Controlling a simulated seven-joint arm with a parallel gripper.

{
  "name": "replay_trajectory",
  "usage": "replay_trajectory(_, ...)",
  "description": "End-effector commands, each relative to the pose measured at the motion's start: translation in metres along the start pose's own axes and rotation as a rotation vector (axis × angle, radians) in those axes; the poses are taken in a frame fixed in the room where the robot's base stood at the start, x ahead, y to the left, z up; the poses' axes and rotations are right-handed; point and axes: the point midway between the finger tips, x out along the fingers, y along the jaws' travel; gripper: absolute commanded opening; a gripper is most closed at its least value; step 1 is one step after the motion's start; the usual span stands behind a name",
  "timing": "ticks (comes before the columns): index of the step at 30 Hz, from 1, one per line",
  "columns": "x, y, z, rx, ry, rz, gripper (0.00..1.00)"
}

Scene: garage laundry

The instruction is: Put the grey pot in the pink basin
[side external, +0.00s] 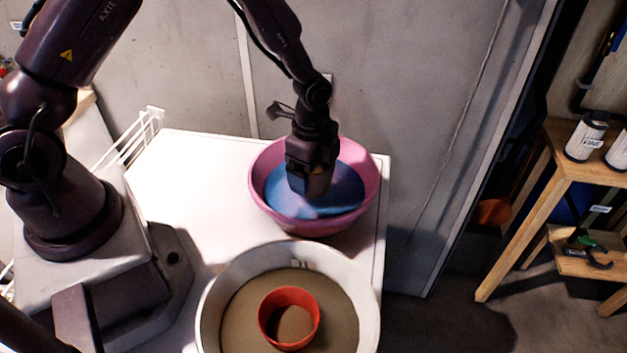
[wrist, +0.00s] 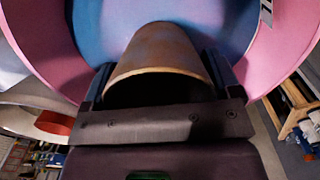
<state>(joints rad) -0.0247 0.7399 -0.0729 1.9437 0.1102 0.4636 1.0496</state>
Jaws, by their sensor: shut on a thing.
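The pink basin (side external: 370,172) stands on the white table, with a blue surface or lining (side external: 343,190) inside. It fills much of the wrist view (wrist: 285,45). My gripper (side external: 310,190) is over the basin, pointing down. In the wrist view my gripper (wrist: 157,82) is shut on a tapered, grey-brown pot (wrist: 158,50), one finger on each side. The pot's dark opening faces the camera. In the side view the pot is hidden behind my gripper, so I cannot tell whether it touches the blue surface.
A large whitish basin (side external: 215,285) with a brown inside stands in front of the pink one. A red pot (side external: 290,342) sits in it. A white wire rack (side external: 135,140) is at the table's left back. A wooden shelf (side external: 545,220) with cans stands at the right.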

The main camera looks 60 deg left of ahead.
Motion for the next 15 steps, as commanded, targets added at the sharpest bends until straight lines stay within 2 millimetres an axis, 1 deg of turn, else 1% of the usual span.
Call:
replay_trajectory(1,0.006,-0.003,-0.002,0.000,-0.001,0.002,0.61)
replay_trajectory(3,0.018,-0.002,-0.001,0.000,-0.002,0.005,0.61)
replay_trajectory(6,0.030,-0.002,-0.001,0.000,-0.001,0.004,0.61)
replay_trajectory(9,0.035,-0.002,-0.001,0.000,0.000,0.001,0.61)
replay_trajectory(15,0.034,-0.002,-0.001,0.000,0.000,0.001,0.61)
